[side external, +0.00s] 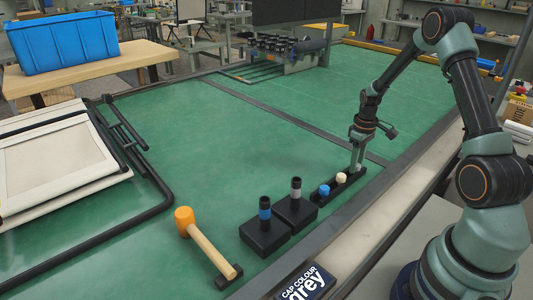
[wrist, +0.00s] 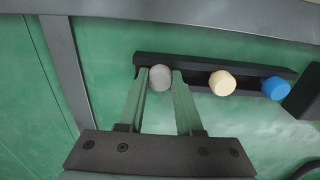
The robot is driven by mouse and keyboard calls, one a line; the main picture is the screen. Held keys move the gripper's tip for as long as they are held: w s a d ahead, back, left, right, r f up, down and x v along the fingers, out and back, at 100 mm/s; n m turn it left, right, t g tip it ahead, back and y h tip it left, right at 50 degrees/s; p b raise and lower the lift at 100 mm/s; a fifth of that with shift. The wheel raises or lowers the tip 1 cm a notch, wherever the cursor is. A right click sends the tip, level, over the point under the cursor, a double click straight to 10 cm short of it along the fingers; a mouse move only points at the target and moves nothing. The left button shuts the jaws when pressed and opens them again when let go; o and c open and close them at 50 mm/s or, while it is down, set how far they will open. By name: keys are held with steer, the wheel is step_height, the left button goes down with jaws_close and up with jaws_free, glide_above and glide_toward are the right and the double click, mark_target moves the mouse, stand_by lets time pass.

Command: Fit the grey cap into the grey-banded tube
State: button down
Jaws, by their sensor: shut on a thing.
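The grey cap (wrist: 160,77) is between the two fingers of my gripper (wrist: 160,82) in the wrist view, and the fingers are shut on it. It is at the left end of the black cap rack (wrist: 190,65); I cannot tell whether it is still seated or lifted. In the side view my gripper (side external: 357,166) points down at the far end of the rack, and the cap is hard to make out there. The grey-banded tube (side external: 296,187) stands upright in a black block (side external: 297,211), nearer the camera than the rack.
A cream cap (wrist: 222,82) and a blue cap (wrist: 275,87) sit in the rack. A blue-banded tube (side external: 264,210) stands beside the grey-banded one. A mallet (side external: 208,245) and a sign reading "CAP COLOUR grey" (side external: 307,283) are nearby.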

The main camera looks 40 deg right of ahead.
steer(key=shift+r, duration=0.1)
stand_by(0.3)
steer(key=shift+r, duration=2.4)
steer(key=shift+a, duration=0.1)
steer(key=a+r+n, duration=0.3)
steer(key=a+r, duration=0.4)
steer(key=a, duration=0.6)
steer(key=a+r+n, duration=0.3)
steer(key=a+r, duration=0.4)
steer(key=a, duration=0.7)
steer(key=shift+w+a+r, duration=0.2)
steer(key=shift+w, duration=0.15)
steer(key=shift+f, duration=2.9)
